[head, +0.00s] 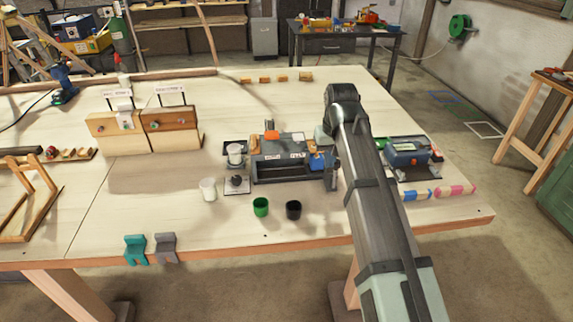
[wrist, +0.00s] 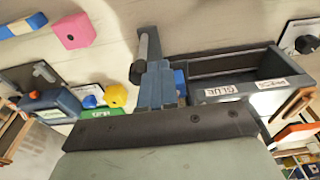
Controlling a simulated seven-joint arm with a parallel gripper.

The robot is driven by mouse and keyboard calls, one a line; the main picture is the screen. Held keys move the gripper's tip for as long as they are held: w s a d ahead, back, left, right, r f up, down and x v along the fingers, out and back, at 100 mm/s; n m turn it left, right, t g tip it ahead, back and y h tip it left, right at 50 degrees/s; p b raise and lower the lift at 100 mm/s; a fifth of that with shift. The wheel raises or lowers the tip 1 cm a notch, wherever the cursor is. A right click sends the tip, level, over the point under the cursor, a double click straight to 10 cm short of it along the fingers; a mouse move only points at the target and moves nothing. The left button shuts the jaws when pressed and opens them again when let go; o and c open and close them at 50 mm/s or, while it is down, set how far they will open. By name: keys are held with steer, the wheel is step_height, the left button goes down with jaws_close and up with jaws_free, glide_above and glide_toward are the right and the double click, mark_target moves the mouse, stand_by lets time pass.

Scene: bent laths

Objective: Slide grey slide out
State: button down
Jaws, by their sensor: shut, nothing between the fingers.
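I cannot tell for certain which part is the grey slide. A grey stepped piece (head: 165,248) sits at the table's front edge, just right of a teal one. A dark grey caddy (head: 265,172) with white labels stands mid-table; its open tray (wrist: 205,62) and a GLUE label show in the wrist view. My gripper (head: 331,172) is shut and empty at the caddy's right end. Its fingers (wrist: 156,82) appear beside a blue part and a dark rod (wrist: 149,45) in the wrist view. Whether they touch is unclear. My arm hides part of the table.
Two wooden boxes (head: 145,135) stand at the left. A white cup (head: 208,189), a green cup (head: 261,207) and a black cup (head: 293,210) stand in front of the caddy. A blue-grey device (head: 407,155) and coloured blocks (head: 455,191) lie to the right.

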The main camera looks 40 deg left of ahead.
steer(key=shift+w+d, duration=0.65)
steer(key=shift+s+a, duration=0.4)
steer(key=shift+s, duration=0.05)
steer(key=shift+r, duration=0.15)
steer(key=shift+r, duration=2.85)
